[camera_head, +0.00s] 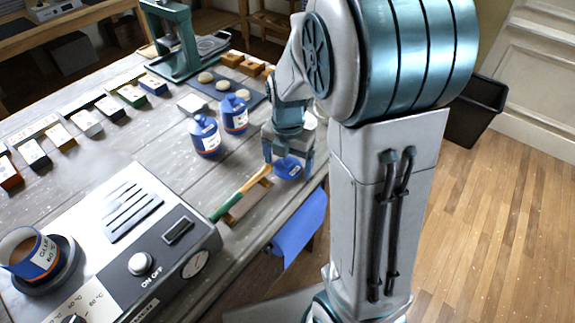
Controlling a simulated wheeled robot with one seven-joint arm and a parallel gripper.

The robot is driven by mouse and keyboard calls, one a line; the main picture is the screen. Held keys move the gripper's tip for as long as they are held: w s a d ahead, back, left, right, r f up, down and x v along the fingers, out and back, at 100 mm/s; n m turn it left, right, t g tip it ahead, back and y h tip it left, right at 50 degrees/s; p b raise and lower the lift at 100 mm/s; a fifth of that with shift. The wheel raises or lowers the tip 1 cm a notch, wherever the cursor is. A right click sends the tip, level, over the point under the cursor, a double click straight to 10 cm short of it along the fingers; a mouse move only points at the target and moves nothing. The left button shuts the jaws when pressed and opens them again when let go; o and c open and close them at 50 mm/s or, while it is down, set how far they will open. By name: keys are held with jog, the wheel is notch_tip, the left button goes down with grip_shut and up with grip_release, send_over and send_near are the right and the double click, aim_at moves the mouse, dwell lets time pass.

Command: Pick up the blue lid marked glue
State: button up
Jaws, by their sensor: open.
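The blue lid (290,168) lies on the grey wooden bench near its right edge, with a small pale mark on it. My gripper (288,160) points down over the lid, with its fingers open on either side of it. I cannot tell whether the fingers touch the lid. My gripper and wrist hide part of the lid's far side.
A green-and-wood handled tool (240,192) lies just left of the lid. Two blue bottles (206,137) stand behind it. A glue pot (30,254) sits on the heater (150,225) at front left. A blue cloth (300,228) hangs over the bench edge.

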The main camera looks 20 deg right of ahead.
jog(key=c, duration=1.1)
jog(key=shift+o, duration=0.2)
jog(key=shift+r, duration=0.15)
